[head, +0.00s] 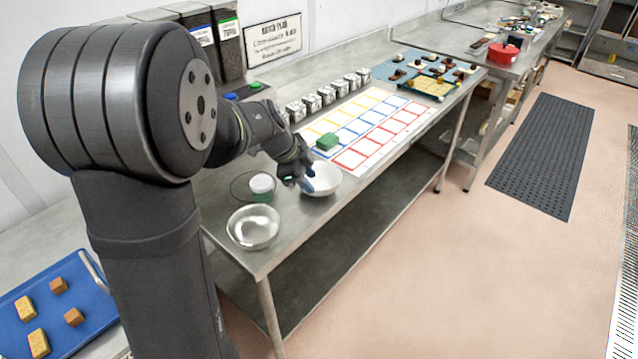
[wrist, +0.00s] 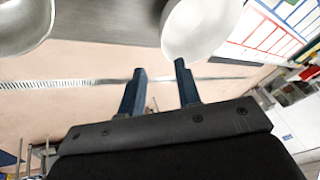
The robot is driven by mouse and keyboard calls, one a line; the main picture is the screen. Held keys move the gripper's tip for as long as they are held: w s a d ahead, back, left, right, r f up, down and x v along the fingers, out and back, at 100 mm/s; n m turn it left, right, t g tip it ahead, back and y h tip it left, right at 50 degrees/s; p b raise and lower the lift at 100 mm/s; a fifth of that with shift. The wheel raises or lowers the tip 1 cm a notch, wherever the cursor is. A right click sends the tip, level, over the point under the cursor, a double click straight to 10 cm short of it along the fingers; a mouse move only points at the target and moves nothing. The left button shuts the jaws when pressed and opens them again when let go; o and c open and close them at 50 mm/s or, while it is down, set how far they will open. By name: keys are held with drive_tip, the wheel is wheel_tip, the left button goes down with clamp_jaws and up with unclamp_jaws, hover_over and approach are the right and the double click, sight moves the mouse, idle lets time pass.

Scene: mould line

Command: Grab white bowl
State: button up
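The white bowl (head: 325,183) stands upright near the front edge of the steel table; my gripper and wrist hide its left part in the head view. My gripper (head: 306,181) is at its left side. In the wrist view the white bowl (wrist: 205,28) is at the top centre, cut off by the frame. The two dark blue fingers of my gripper (wrist: 160,72) are apart with nothing seen between them. The right fingertip overlaps the bowl's rim in the picture; I cannot tell whether it touches.
A metal bowl (head: 253,228) stands to the left, with a white-lidded green container (head: 262,188) behind it. A green block (head: 327,142) lies on the coloured grid sheet (head: 350,160). Several black-and-white cubes (head: 328,95) line the back. A blue tray (head: 60,335) holds small blocks.

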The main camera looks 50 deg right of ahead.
sight(322, 195)
drive_tip(key=shift+w+x, duration=0.25)
drive_tip(key=shift+x, duration=1.6)
drive_tip(key=shift+w+x, duration=0.2)
drive_tip(key=shift+x, duration=1.6)
drive_tip(key=shift+d, duration=0.15)
clamp_jaws()
